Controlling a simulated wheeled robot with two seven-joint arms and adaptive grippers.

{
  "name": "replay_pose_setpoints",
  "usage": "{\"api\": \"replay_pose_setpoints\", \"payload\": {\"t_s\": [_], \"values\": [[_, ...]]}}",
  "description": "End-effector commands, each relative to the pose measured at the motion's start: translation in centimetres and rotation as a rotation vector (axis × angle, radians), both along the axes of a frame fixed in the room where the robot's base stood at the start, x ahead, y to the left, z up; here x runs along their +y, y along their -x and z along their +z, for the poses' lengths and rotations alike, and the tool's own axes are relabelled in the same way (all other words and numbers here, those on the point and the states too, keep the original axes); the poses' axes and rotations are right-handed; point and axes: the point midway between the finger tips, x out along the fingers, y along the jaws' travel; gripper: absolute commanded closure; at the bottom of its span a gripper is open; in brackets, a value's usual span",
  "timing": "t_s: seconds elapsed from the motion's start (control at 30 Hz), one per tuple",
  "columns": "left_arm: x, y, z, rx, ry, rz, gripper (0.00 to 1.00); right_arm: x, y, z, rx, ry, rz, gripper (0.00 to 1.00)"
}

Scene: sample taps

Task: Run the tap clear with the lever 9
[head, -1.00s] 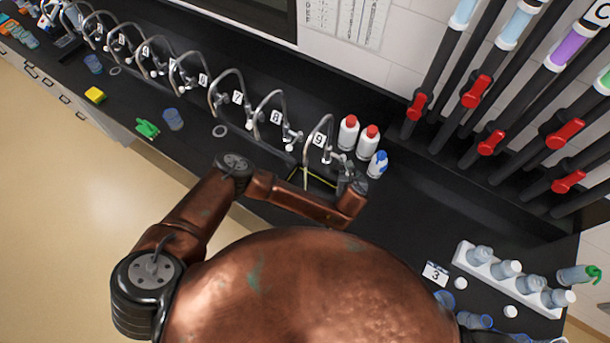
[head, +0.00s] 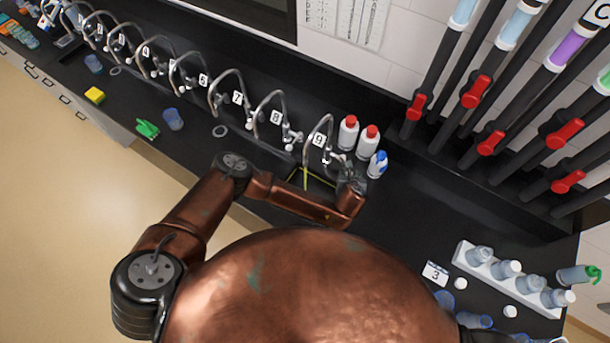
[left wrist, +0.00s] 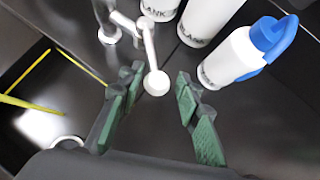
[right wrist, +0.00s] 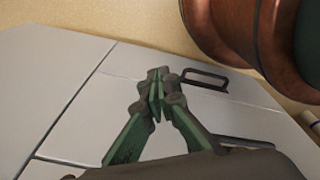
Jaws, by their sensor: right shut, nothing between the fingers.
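The tap marked 9 (head: 319,138) has a curved metal spout over a dark basin. A thin yellow streak (head: 305,178) shows below the spout, apparently a stream. Its lever is a pale rod with a round white knob (left wrist: 156,83) in the left wrist view. My left gripper (left wrist: 157,98) is open, its green-padded fingers on either side of the knob, with visible gaps. In the head view my left gripper (head: 350,182) is just right of tap 9 and partly hidden by its wrist. My right gripper (right wrist: 157,78) is shut and empty, above pale cabinet fronts.
Two white bottles with red caps (head: 348,132) and a blue-capped bottle (head: 377,164) stand close behind and right of my left gripper. The blue-capped bottle is also near in the left wrist view (left wrist: 230,56). Tap 8 (head: 276,117) is to the left. A bottle rack (head: 505,270) stands lower right.

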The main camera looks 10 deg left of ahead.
Motion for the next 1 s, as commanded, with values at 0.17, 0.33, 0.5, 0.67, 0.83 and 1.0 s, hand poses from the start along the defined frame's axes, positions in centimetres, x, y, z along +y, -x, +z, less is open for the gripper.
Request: {"api": "replay_pose_setpoints", "payload": {"t_s": [0.17, 0.33, 0.5, 0.67, 0.83, 1.0], "values": [[2.3, 0.0, 0.3, 0.001, -0.003, 0.004, 0.68, 0.0, 0.0, 1.4, 0.000, 0.000, 0.000, 1.00], [4.5, -0.1, 0.3, 0.000, -0.003, 0.004, 0.68, 0.0, 0.0, 2.5, 0.000, 0.000, 0.000, 1.00], [6.5, 0.0, 0.2, 0.000, -0.003, 0.004, 0.68, -0.1, 0.0, 3.4, -0.001, 0.001, 0.000, 1.00], [6.8, 0.0, 0.0, 0.000, -0.001, 0.002, 0.68, -0.3, 0.0, 3.5, 0.000, 0.003, 0.001, 1.00], [6.3, 0.1, 0.0, 0.001, 0.000, 0.001, 0.68, -0.3, 0.0, 3.7, 0.000, 0.003, 0.001, 1.00], [6.1, 0.3, 0.5, 0.001, -0.001, 0.001, 0.68, -0.3, 0.0, 4.4, 0.000, 0.003, 0.001, 1.00]]}}
